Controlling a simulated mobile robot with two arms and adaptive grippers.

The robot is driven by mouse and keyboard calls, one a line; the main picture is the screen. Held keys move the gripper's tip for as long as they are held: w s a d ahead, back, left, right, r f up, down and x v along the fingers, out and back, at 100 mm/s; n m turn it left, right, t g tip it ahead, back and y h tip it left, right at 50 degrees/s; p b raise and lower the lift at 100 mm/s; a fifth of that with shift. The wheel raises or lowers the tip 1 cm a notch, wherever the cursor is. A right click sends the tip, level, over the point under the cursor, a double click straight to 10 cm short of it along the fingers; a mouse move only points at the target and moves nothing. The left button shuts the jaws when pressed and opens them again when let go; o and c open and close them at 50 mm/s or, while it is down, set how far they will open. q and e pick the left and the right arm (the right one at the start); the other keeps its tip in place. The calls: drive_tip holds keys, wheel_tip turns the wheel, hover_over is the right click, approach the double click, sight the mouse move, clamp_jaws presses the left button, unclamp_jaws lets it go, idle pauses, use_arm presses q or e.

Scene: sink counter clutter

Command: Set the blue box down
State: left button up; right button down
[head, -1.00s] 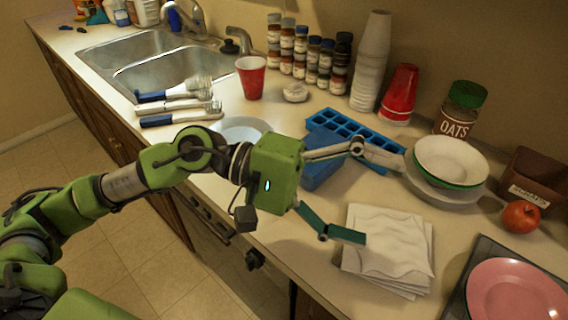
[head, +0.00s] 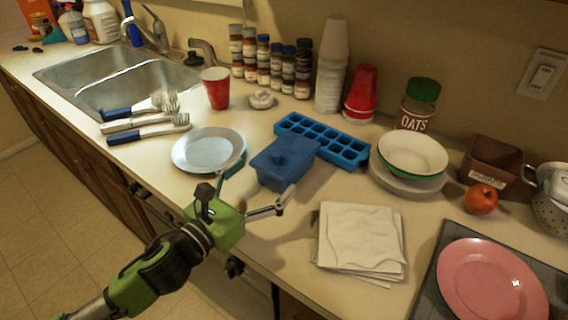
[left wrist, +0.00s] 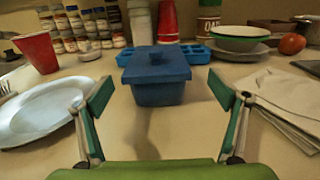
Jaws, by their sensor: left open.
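The blue box (head: 283,163), with a lid and a small knob, stands upright on the counter, in front of a blue ice cube tray (head: 322,139). It also shows in the left wrist view (left wrist: 157,76), straight ahead of the fingers. My left gripper (head: 258,190) is open and empty, at the counter's front edge, short of the box and apart from it. In the left wrist view its two fingers (left wrist: 165,120) are spread wide with bare counter between them. My right gripper is in neither view.
A pale plate (head: 208,150) lies left of the box, close to one left finger. Folded napkins (head: 360,241) lie to the right. Stacked bowls (head: 412,155), a red cup (head: 216,88) and spice jars (head: 270,63) stand behind. Some counter before the box is bare.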

sight(283, 154)
use_arm(q)
drive_tip(key=x, duration=0.3)
drive_tip(key=shift+w+d, duration=0.1)
drive_tip(key=shift+a+f+p+x, duration=0.15)
drive_tip(key=shift+p+x, duration=0.15)
drive_tip(key=shift+x, duration=1.05)
drive_tip(key=shift+a+f+p+x, duration=0.15)
drive_tip(key=shift+p+x, duration=0.15)
drive_tip(key=shift+x, duration=1)
drive_tip(key=shift+w, duration=0.15)
drive_tip(key=c, duration=1.1)
drive_tip(key=shift+c, duration=0.4)
drive_tip(key=shift+r, duration=0.15)
